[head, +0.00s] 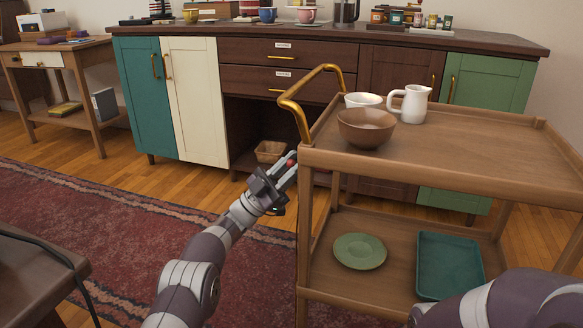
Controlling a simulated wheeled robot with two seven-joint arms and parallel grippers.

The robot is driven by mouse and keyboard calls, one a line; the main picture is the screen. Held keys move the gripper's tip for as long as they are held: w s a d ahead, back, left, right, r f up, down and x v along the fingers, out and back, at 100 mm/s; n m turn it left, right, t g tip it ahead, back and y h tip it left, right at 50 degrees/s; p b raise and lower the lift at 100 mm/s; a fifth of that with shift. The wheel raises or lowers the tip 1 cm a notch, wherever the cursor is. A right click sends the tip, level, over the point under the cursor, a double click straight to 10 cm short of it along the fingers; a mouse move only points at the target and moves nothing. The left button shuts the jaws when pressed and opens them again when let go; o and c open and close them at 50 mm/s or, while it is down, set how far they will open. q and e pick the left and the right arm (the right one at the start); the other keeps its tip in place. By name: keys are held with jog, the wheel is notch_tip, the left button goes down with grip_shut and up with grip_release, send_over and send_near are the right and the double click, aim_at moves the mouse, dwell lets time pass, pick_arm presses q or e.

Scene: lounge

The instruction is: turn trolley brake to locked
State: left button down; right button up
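The wooden trolley (460,160) stands at the right, with a brass push handle (292,103) at its left end. A small red piece (291,162) shows beside the trolley's near left corner post, just below the top tray; it may be part of the brake. My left gripper (287,165) reaches up to that corner, with its fingertips at the red piece. The fingers partly cover it, and whether they grip it is unclear. The brake's setting cannot be read. My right arm shows at the lower right; its gripper is out of view.
A brown bowl (366,129), a white bowl (363,101) and a white jug (411,104) stand on the trolley top. A green plate (360,251) and a teal tray (448,265) lie on its lower shelf. A dark table (35,275) stands at the lower left.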

pick_arm(q)
jog(key=shift+g, duration=0.3)
jog(key=c, duration=1.2)
grip_release()
jog(key=shift+d, duration=0.1)
jog(key=shift+o, duration=0.2)
jog(key=shift+a+f+p, duration=0.15)
jog(key=shift+a+p, duration=0.1)
jog(key=shift+p, duration=0.05)
jog(key=p+v, duration=0.4)
jog(key=v, duration=0.8)
jog(key=shift+f, duration=0.2)
jog(key=shift+s, duration=0.1)
